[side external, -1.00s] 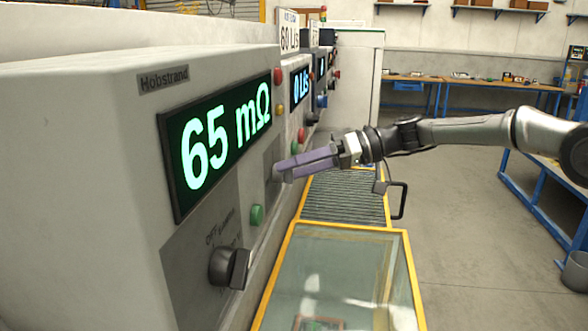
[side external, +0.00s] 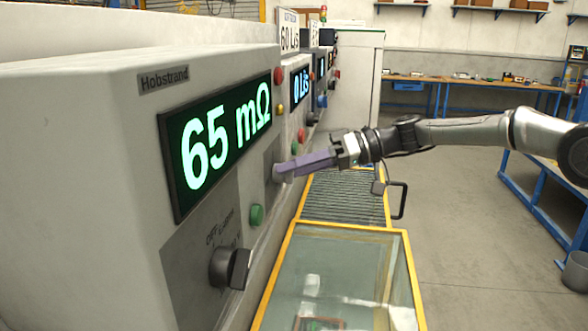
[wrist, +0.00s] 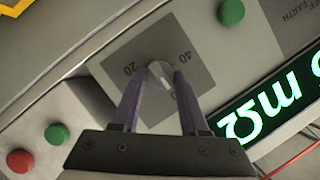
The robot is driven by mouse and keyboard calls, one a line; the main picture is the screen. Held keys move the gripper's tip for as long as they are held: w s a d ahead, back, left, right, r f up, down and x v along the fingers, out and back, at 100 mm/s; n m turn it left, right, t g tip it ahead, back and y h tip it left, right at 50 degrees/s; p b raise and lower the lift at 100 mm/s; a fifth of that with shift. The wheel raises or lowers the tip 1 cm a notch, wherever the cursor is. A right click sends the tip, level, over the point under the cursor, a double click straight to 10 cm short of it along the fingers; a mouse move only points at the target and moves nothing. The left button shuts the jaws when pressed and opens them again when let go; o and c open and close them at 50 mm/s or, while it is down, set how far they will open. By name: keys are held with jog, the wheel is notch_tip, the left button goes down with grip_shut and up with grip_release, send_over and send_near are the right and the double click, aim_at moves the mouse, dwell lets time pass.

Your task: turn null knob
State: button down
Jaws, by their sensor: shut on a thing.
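In the side view the knob (side external: 279,174) shows just at the fingertips, on the front of the grey Hobstrand unit (side external: 100,130). My gripper (wrist: 160,78) has its two purple fingers on either side of the knob and is shut on it. In the side view my gripper (side external: 288,169) reaches in from the right, and its fingers partly hide the knob. The green display (side external: 222,140) reads 65 mΩ.
A black selector knob (side external: 230,267) and a green button (side external: 257,215) sit on the same panel. Red (side external: 278,75) and amber buttons are beside the display. A glass-topped yellow-framed box (side external: 340,270) and a roller conveyor (side external: 342,195) lie below my gripper.

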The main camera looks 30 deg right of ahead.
jog(key=m+y, duration=0.1)
jog(key=m, duration=0.2)
jog(key=m+y, duration=0.1)
jog(key=m, duration=0.1)
jog(key=m+y, duration=0.2)
jog(key=m, duration=0.1)
jog(key=shift+w+d+f+m, duration=0.2)
jog(key=shift+f+m, duration=0.1)
jog(key=shift+f, duration=0.1)
dwell(0.5)
jog(key=shift+c, duration=2.1)
grip_release()
jog(key=shift+s, duration=0.1)
jog(key=v, duration=1.3)
jog(key=shift+d, duration=0.45)
jog(key=shift+f, duration=0.1)
